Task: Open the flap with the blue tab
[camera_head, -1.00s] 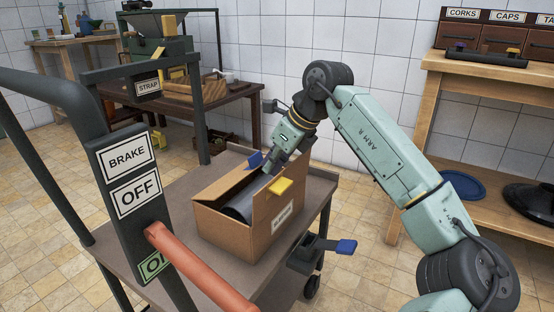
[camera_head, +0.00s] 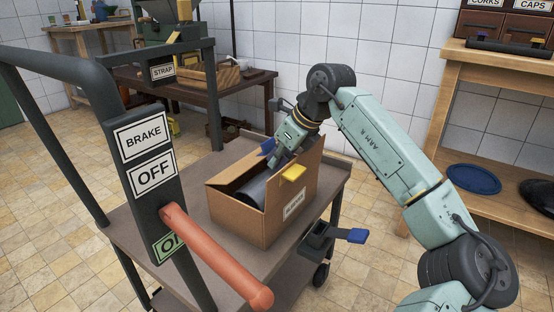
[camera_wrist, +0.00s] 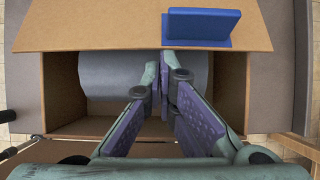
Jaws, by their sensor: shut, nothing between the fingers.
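A cardboard box (camera_head: 240,219) stands on the cart, with a grey cylinder (camera_head: 254,190) inside its open top. The cylinder also shows in the wrist view (camera_wrist: 110,76). The flap (camera_wrist: 100,32) with the blue tab (camera_wrist: 203,27) lies across the top of the wrist view. In the head view the blue tab (camera_head: 267,146) is at the box's far side, partly behind my gripper. My gripper (camera_wrist: 164,58) is shut and empty, its fingertips at the flap's inner edge, just below the tab in the picture. Whether they touch or pass under the flap I cannot tell.
A flap with a yellow tab (camera_head: 293,173) stands up on the box's right side, near my gripper. The cart's brake post (camera_head: 155,173) and orange handle (camera_head: 215,256) are in front. A blue-ended pedal (camera_head: 349,235) sticks out at right. Some cart top (camera_head: 180,215) is bare.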

